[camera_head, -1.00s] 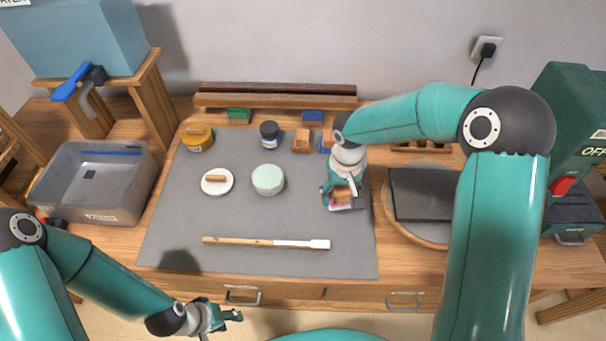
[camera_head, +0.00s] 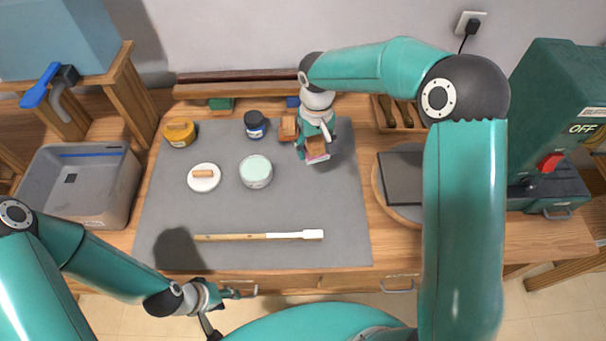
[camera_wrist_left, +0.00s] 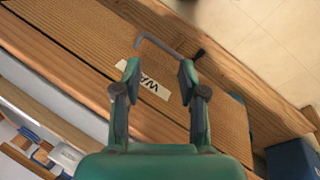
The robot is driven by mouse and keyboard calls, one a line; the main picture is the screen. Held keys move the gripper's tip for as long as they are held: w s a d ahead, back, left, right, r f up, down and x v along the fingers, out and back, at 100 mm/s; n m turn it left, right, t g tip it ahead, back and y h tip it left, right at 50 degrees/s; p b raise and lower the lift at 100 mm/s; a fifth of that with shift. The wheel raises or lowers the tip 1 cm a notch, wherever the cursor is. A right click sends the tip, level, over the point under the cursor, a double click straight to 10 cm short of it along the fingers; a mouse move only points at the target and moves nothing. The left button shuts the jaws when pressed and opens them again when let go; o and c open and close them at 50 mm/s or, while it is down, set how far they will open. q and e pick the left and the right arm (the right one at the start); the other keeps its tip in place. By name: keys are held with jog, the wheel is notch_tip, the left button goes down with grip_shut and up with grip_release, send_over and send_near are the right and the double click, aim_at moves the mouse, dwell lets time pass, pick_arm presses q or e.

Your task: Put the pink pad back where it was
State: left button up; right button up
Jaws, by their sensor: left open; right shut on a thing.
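The pink pad (camera_head: 318,158) has a brown wooden block on top and a pink-and-white lower edge. My right gripper (camera_head: 316,147) is shut on it at the back right of the grey mat (camera_head: 210,222). The gripper hides part of the block, and I cannot tell whether the pad touches the mat. Another wooden block (camera_head: 289,129) stands just left of it. My left gripper (camera_head: 240,291) is open and empty in front of the table edge; its two fingers also show in the left wrist view (camera_wrist_left: 159,78), before a labelled drawer front.
A dark jar (camera_head: 255,126), a pale green tub (camera_head: 256,172), a white disc pad (camera_head: 204,178), a yellow container (camera_head: 180,133) and a long brush (camera_head: 258,236) are on the mat. A grey bin (camera_head: 75,185) is left; a dark slab (camera_head: 400,178) is right.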

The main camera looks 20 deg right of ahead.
notch_tip(320, 180, up, 5)
send_over(304, 177)
jog(key=shift+n, duration=0.3)
notch_tip(304, 177, down, 7)
jog(key=shift+f, duration=0.1)
notch_tip(304, 177, down, 8)
jog(key=b, duration=0.4)
jog(key=shift+a+f+b, duration=0.1)
jog(key=shift+b, duration=0.25)
notch_tip(304, 177, down, 4)
jog(key=shift+f+b, duration=0.1)
jog(key=shift+b, duration=1)
jog(key=o, duration=1)
